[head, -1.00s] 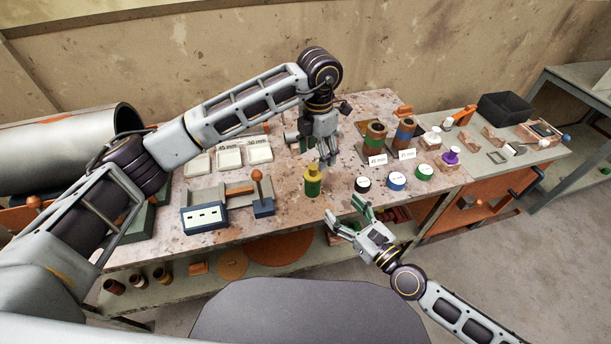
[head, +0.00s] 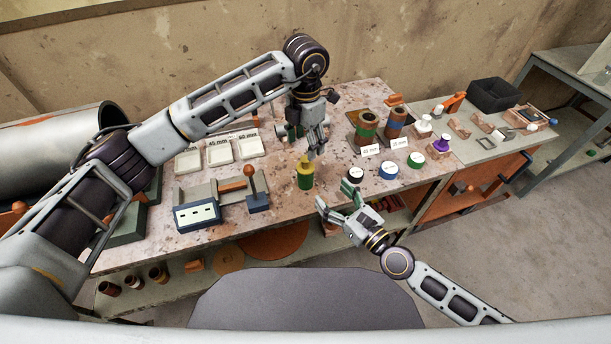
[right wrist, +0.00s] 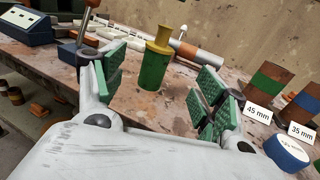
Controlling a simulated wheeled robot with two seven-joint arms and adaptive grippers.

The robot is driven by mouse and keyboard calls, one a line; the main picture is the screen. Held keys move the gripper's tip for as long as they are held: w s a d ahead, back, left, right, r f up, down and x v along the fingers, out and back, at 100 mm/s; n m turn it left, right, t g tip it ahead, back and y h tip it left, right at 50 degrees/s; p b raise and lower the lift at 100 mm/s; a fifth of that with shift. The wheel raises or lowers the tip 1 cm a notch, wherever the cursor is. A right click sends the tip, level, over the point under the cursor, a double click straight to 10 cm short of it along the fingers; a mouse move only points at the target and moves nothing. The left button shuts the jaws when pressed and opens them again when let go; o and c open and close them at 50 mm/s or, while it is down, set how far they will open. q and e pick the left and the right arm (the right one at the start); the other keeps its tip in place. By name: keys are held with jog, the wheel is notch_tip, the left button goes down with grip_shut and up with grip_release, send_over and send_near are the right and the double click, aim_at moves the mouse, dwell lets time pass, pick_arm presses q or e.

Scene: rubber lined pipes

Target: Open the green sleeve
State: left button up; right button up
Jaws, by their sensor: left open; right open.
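The green sleeve (head: 305,181) stands upright near the front of the stone-topped table, with a yellow collar and narrower yellow top. In the right wrist view, the green sleeve (right wrist: 155,75) shows ahead, between the lines of the two finger pads. My left gripper (head: 314,152) points down just above and slightly right of the sleeve's top. It is open; whether it touches the top is unclear. My right gripper (head: 336,197) is open and empty, below and right of the sleeve at the table's front edge, its green-padded fingers pointing towards the sleeve and apart from it.
A blue box (head: 197,216) and a lever fixture (head: 257,195) are left.

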aim_at(311, 173)
jog(key=shift+x, duration=6.4)
